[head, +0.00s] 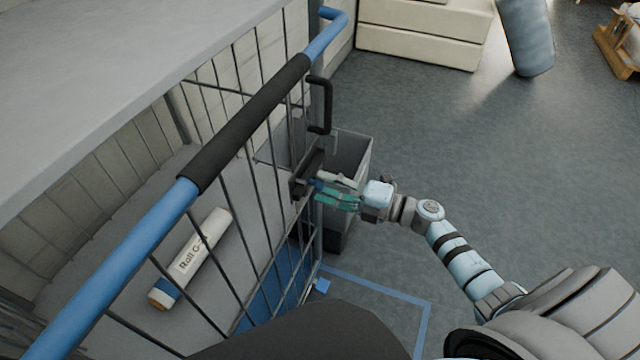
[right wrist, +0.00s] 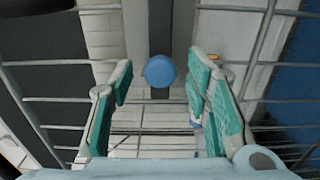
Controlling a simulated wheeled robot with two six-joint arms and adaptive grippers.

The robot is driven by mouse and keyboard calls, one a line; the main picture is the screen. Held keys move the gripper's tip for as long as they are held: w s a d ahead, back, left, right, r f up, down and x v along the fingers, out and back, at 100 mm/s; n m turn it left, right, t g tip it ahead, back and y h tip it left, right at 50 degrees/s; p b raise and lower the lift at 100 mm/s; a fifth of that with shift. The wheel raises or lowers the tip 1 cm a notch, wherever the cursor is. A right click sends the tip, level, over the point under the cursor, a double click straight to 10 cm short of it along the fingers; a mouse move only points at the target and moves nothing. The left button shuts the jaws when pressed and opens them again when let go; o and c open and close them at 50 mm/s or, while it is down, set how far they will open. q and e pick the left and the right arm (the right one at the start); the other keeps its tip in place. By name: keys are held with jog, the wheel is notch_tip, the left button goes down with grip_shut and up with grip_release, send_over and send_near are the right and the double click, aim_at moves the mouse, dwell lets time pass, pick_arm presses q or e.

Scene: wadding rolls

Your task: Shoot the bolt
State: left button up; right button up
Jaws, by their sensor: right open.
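The barred gate (head: 262,130) stands across the left of the head view. A dark bolt housing (head: 303,178) sits on its right-hand edge. In the right wrist view a round blue knob (right wrist: 160,71) shows end-on in front of a grey upright, between and beyond the fingertips. My right gripper (head: 322,193) is at the bolt housing, with its teal fingers pointing at the gate. In the right wrist view (right wrist: 160,85) its fingers are spread to either side of the knob, with a gap on both sides. My left gripper is out of view.
A white roll (head: 193,256) lies behind the bars. A blue rail with a black sleeve (head: 250,120) tops the gate, and a black handle (head: 322,105) is above the bolt. A grey bin (head: 350,155) stands behind my right gripper.

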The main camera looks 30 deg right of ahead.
jog(key=shift+x, duration=1.05)
